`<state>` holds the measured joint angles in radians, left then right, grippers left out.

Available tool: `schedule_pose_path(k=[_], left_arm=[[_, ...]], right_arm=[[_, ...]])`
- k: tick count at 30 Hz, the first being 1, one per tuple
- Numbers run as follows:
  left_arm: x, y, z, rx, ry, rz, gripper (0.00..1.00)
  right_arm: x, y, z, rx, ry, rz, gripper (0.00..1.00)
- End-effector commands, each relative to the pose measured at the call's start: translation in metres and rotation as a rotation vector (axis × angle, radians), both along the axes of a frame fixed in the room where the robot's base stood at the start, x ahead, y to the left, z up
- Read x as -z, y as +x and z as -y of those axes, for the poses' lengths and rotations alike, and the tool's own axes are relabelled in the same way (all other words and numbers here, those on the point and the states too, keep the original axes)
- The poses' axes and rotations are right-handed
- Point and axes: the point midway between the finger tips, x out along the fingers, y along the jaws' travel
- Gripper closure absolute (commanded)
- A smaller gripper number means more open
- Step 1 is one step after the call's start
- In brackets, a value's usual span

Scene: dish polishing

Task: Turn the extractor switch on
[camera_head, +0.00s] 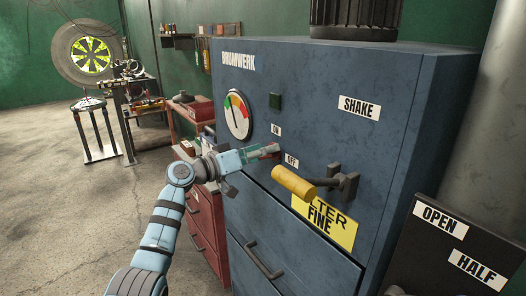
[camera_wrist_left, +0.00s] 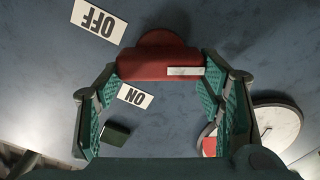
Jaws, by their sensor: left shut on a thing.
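The extractor switch (camera_head: 270,149) is a red handle on the front of the blue cabinet (camera_head: 330,90), between the ON label (camera_head: 276,130) and the OFF label (camera_head: 292,160). In the left wrist view the red switch (camera_wrist_left: 160,65) shows a round base and a white mark on its bar. My left gripper (camera_head: 258,152) reaches the panel from the left and is shut on the switch. Its green-padded fingers (camera_wrist_left: 160,80) sit at both ends of the bar. The fingers hide part of the switch in the head view. My right gripper is not in view.
A yellow-handled lever (camera_head: 295,184) sticks out right of the switch. A dark green square (camera_head: 275,101) and a round gauge (camera_head: 237,115) are above and left. Drawer handles (camera_head: 264,260) protrude below. A red drawer cabinet (camera_head: 205,225) stands at the left.

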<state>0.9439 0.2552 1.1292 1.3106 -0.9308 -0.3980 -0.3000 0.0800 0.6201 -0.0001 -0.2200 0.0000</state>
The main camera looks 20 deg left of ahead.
Motion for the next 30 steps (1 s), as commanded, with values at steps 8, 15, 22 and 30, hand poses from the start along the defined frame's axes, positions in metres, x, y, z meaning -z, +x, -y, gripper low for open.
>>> schedule_pose_path(k=[8,15,22,30], left_arm=[[0.001,0.001,-0.002,0.000,-0.201,-0.168,0.66],[0.002,0.002,-0.003,0.000,-0.376,-0.315,0.66],[0.004,0.003,-0.004,-0.001,-0.541,-0.451,0.66],[0.007,0.003,-0.004,-0.001,-0.701,-0.584,0.66]], right_arm=[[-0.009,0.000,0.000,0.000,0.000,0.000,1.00],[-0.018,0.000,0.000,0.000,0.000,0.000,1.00],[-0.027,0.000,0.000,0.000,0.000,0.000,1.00],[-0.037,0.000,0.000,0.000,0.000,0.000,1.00]])
